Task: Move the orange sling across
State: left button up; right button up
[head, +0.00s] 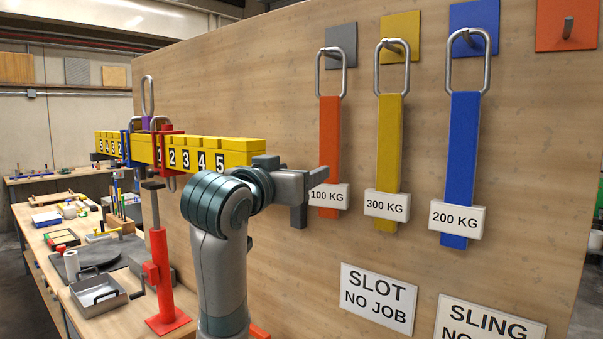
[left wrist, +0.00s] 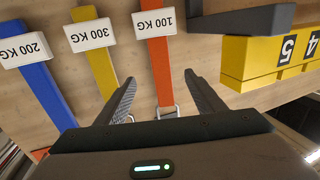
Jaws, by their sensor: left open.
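The orange sling (head: 329,140) hangs upright by its metal ring from the hook on the grey plate (head: 341,45), with a 100 KG tag (head: 328,198) low on it. My left gripper (head: 308,195) is open just left of the sling, near the tag. In the left wrist view the orange sling (left wrist: 158,75) shows between the two spread fingers of the gripper (left wrist: 165,97); no contact shows. The orange plate (head: 567,25) at top right has a bare hook. My right gripper does not show.
The yellow sling (head: 390,150) and blue sling (head: 462,150) hang to the right on matching plates. A yellow numbered beam (head: 205,152) with a red screw jack (head: 160,270) is at left. SLOT (head: 378,297) and SLING (head: 490,322) signs are below. A cluttered bench (head: 85,290) stands left.

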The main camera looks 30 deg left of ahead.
aim_at(328, 160)
pick_arm(q)
jog(key=shift+w, duration=0.15)
jog(key=w+p, duration=0.2)
jog(key=w, duration=0.3)
jog(key=w+a+p, duration=0.1)
jog(key=w+p, duration=0.2)
jog(key=w, duration=0.2)
jog(key=w+a+p, duration=0.1)
jog(key=w+p, duration=0.1)
jog(key=w, duration=0.3)
jog(key=shift+w, duration=0.3)
jog(key=shift+w+p, duration=0.4)
jog(key=shift+w, duration=0.3)
jog(key=c, duration=1.5)
jog(key=shift+r, duration=0.1)
jog(key=shift+a+r, duration=0.1)
